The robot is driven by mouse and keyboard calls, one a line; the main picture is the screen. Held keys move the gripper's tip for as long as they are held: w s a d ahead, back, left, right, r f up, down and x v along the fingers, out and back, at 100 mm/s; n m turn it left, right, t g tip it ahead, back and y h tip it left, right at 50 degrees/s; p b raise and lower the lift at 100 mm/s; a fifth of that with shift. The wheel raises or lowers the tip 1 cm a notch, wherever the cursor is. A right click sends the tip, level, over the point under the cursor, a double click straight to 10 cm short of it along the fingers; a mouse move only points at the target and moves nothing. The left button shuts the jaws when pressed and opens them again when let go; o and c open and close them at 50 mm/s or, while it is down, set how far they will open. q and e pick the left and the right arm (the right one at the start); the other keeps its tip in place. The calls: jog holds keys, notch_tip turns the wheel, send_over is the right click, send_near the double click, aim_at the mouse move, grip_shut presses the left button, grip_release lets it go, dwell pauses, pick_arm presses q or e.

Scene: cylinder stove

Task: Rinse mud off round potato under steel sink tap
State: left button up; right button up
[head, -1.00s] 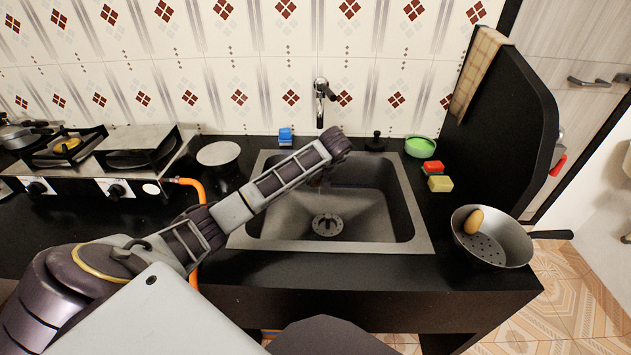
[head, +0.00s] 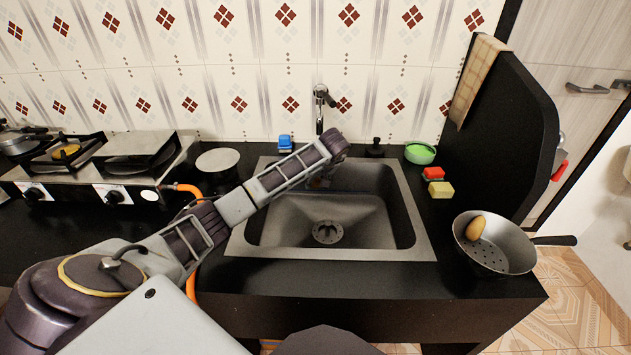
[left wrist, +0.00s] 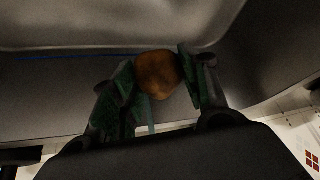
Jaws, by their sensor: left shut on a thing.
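My left gripper (left wrist: 160,85) is shut on a round brown potato (left wrist: 158,75), with one green-padded finger on each side of it. The potato looks dark, and I cannot tell how much mud is on it. In the head view my left wrist reaches over the steel sink (head: 425,245), just below the tap (head: 320,98). The gripper points down into the basin, and its fingers and the potato are mostly hidden by the wrist there. I cannot make out a stream of water from the tap. My right gripper is in neither view.
A perforated pan (head: 508,262) holding a yellowish potato (head: 475,227) stands right of the sink. A black partition (head: 515,130) rises at right. A stove (head: 110,180) stands left.

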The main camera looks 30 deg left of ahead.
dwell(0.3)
pick_arm(q)
jog(key=shift+w+d, duration=0.35)
jog(key=shift+d, duration=0.15)
dwell(0.4)
dwell(0.5)
jog(key=shift+s+a+p, duration=0.35)
jog(key=shift+a+p, duration=0.15)
jog(key=shift+p, duration=0.15)
jog(key=shift+s, duration=0.1)
dwell(0.5)
jog(key=s+d+p, duration=0.4)
jog(key=s, duration=0.2)
jog(key=shift+s+d+p, duration=0.15)
jog(key=shift+s+p, duration=0.15)
dwell(0.8)
dwell(1.5)
